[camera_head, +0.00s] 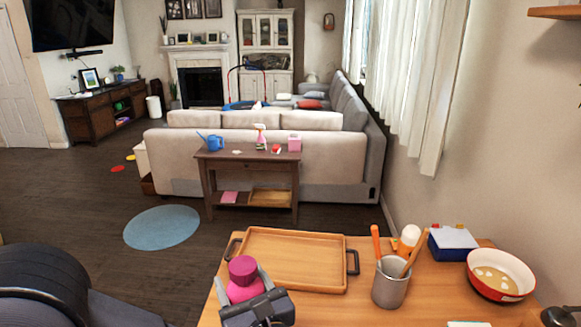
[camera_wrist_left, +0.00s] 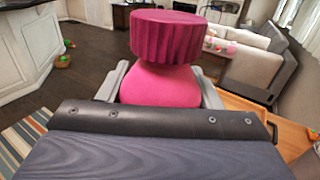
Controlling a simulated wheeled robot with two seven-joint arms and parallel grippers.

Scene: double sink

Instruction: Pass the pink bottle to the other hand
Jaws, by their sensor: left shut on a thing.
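The pink bottle (camera_head: 244,292) has a round pink body and a ribbed, darker magenta cap. It is upright at the near left corner of the wooden table, in front of the tray. My left gripper (camera_head: 252,294) is shut on its body, with a grey finger on each side. In the left wrist view the bottle (camera_wrist_left: 160,84) stands between the fingers of my left gripper (camera_wrist_left: 160,90), cap up. The bottle's lower part is hidden behind the gripper.
A wooden tray (camera_head: 293,262) with dark handles lies on the table just behind the bottle. To its right stand a grey utensil cup (camera_head: 389,288), a blue box (camera_head: 452,250) and a red bowl (camera_head: 508,288).

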